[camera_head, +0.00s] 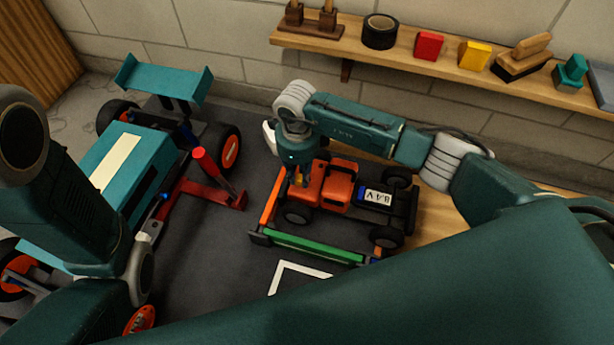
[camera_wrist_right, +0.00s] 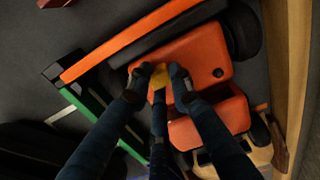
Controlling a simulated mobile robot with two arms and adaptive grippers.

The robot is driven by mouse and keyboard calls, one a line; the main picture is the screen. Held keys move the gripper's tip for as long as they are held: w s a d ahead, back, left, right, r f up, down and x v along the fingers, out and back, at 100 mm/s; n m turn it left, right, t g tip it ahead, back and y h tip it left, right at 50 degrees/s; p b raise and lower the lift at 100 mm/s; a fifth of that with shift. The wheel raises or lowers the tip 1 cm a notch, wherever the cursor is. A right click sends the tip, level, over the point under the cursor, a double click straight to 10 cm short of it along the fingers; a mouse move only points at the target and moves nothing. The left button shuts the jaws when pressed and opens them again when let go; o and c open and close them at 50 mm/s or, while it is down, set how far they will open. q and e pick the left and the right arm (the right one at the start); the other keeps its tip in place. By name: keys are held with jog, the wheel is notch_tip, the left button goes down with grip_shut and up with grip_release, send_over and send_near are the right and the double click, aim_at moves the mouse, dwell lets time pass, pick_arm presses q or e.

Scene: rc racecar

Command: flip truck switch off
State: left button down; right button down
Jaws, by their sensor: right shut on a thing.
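A small yellow piece (camera_wrist_right: 160,76), likely the switch, sits on the body between my right fingertips. My right gripper (camera_wrist_right: 157,84) is shut on this yellow piece from above. In the head view my right gripper (camera_head: 298,170) is over the truck's front left end, and the wrist partly hides it.
Orange (camera_head: 270,200) and green (camera_head: 315,247) bars border the truck's left and near sides. A teal racecar (camera_head: 130,165) with a rear wing stands left. A red stand (camera_head: 205,190) lies between them. A wooden shelf (camera_head: 395,58) with several items runs along the back wall.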

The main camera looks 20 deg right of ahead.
aim_at(298, 178)
jog(key=c, duration=1.8)
grip_release()
jog(key=shift+a, duration=0.15)
jog(key=shift+r, duration=0.1)
notch_tip(298, 178, up, 12)
